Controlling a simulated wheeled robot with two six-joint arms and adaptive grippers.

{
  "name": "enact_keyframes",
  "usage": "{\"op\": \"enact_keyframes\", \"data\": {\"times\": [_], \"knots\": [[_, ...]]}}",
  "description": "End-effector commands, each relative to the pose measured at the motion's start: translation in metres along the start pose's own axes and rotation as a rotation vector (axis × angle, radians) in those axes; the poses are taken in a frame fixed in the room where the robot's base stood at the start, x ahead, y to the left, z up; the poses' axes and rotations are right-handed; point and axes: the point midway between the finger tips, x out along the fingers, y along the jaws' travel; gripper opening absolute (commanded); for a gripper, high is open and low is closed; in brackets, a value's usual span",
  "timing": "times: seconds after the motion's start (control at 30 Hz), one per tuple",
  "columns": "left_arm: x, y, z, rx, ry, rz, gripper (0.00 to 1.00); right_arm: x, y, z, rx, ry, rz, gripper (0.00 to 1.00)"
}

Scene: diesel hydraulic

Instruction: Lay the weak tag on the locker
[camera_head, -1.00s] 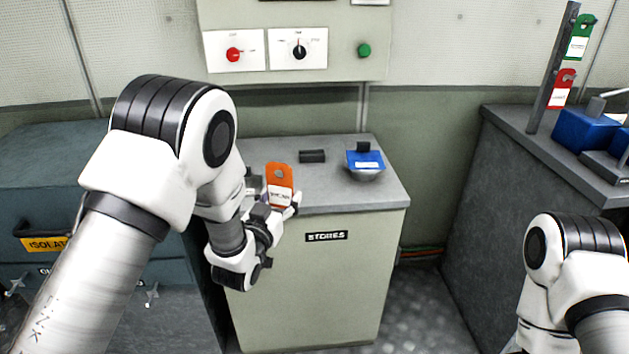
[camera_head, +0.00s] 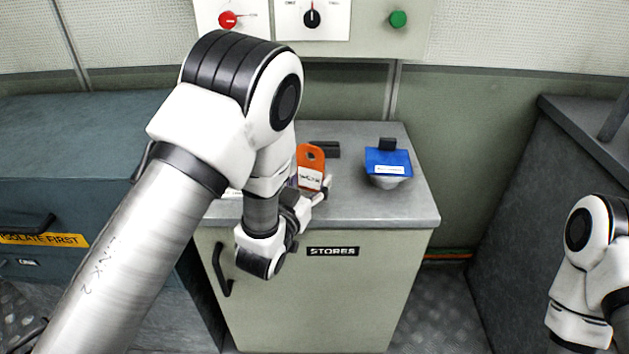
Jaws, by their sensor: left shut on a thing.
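An orange tag (camera_head: 311,158) with a white label stands upright in my left gripper (camera_head: 312,191), which is shut on its lower end. The label's print is too small to read surely. The gripper is at the front part of the grey top of the locker (camera_head: 345,207), marked STORES. Whether the tag touches the top I cannot tell. My left arm hides part of the top's left side. My right arm shows at the right edge, but its gripper is out of view.
A blue card (camera_head: 388,162) with a white label lies on a grey bowl (camera_head: 388,182) at the top's right. A dark block (camera_head: 325,149) lies behind the tag. A teal chest (camera_head: 70,165) stands left, a grey bench (camera_head: 545,190) right. The top's front right is clear.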

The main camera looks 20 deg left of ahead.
Motion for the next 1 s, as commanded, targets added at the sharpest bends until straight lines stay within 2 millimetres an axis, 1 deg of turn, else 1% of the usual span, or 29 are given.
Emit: {"op": "enact_keyframes", "data": {"times": [0.03,0.07,0.1,0.13,0.17,0.43,0.47,0.5,0.53,0.83,0.97,1.0], "knots": [[-0.004,0.001,0.012,0.000,-0.002,0.000,0.33,0.010,0.000,0.000,0.000,0.000,0.000,0.40],[-0.004,0.001,0.011,0.000,-0.001,0.000,0.33,0.010,0.000,0.000,0.000,0.001,0.000,0.40],[-0.004,0.001,0.009,0.000,0.000,0.000,0.29,0.008,0.000,0.000,0.000,0.001,0.000,0.40],[-0.004,0.001,0.008,-0.001,0.000,0.000,0.29,0.006,0.000,0.000,0.000,0.001,0.000,0.40],[-0.004,0.001,0.008,-0.001,-0.001,0.000,0.23,0.006,0.000,0.000,0.000,0.001,0.000,0.40],[-0.004,0.001,0.015,-0.001,-0.001,0.000,0.22,0.011,0.000,0.000,0.000,0.001,0.000,0.40],[-0.004,0.001,0.014,-0.001,-0.001,0.000,0.67,0.011,0.000,0.000,0.000,0.001,0.000,0.40],[-0.004,0.001,0.013,-0.001,-0.001,0.000,0.81,0.010,0.000,0.000,0.000,0.001,0.000,0.40],[-0.004,0.001,0.013,-0.001,-0.001,0.000,0.85,0.010,0.000,0.000,0.000,0.001,0.000,0.40],[-0.004,0.001,0.012,-0.001,-0.001,0.000,0.85,0.009,0.000,0.000,0.000,0.001,0.000,0.40],[-0.004,0.001,0.004,-0.001,0.000,0.000,0.85,0.003,0.000,-0.001,0.000,0.002,0.000,0.40],[-0.003,0.000,0.008,-0.001,-0.001,0.000,0.85,0.006,0.000,-0.001,0.000,0.002,0.000,0.40]]}}
